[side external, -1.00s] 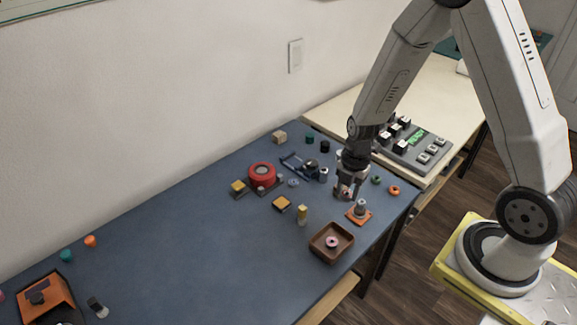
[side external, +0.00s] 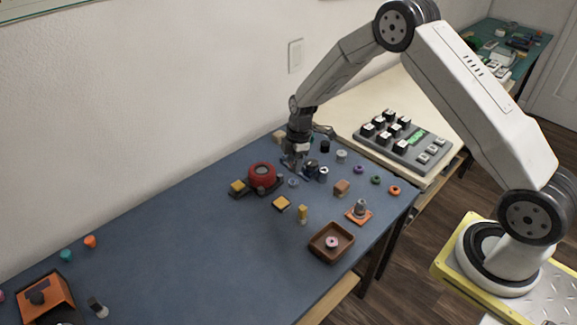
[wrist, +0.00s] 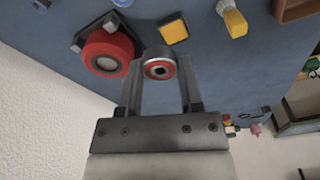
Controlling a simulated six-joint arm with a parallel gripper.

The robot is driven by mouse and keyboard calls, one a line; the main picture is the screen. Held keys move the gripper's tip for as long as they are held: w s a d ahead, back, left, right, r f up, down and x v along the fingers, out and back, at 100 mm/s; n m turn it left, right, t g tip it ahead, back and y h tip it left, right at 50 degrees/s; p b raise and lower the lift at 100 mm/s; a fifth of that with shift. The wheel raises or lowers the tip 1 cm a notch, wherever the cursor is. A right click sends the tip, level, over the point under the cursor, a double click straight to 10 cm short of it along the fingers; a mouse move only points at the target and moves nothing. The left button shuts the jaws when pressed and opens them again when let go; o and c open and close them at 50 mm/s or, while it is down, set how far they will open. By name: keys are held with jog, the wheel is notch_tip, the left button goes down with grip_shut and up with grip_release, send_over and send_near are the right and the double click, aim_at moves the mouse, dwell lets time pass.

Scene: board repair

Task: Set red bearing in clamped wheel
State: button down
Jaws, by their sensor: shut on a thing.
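My gripper (side external: 294,165) is shut on the red bearing (wrist: 158,69), a small grey ring with a red face and a dark bore. The bearing sits between the two fingertips in the wrist view, and is too small to make out in the side view. The clamped wheel (side external: 262,171) is a thick red ring with a grey centre, lying in a dark clamp (side external: 243,193) on the blue table. It shows in the wrist view (wrist: 107,52), just left of the bearing and apart from it. In the side view my gripper is right of the wheel and a little higher.
A yellow-topped block (side external: 282,203) and a yellow peg (side external: 303,213) stand in front of the wheel. A brown tray (side external: 331,242) holds a pink ring. Several small rings and cylinders lie to the right. The table's left-middle is clear.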

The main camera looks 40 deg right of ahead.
aim_at(261, 170)
jog(key=shift+w+a+m+t, duration=0.1)
jog(key=shift+w+a+m, duration=0.35)
jog(key=shift+w+m, duration=1)
jog(key=shift+w+a+m+t, duration=0.1)
jog(key=shift+w+a+m, duration=0.4)
jog(key=shift+w, duration=1.8)
jog(key=shift+w+a+m+t, duration=0.1)
jog(key=shift+w+a+m, duration=0.3)
jog(key=shift+w+m, duration=1.05)
jog(key=shift+w+f+n, duration=0.15)
jog(key=shift+w+n, duration=0.3)
jog(key=shift+n, duration=0.05)
jog(key=shift+f, duration=1.85)
jog(key=shift+f, duration=0.15)
jog(key=shift+f, duration=0.4)
jog(key=shift+f, duration=0.45)
jog(key=c, duration=0.5)
grip_release()
jog(key=shift+c, duration=0.2)
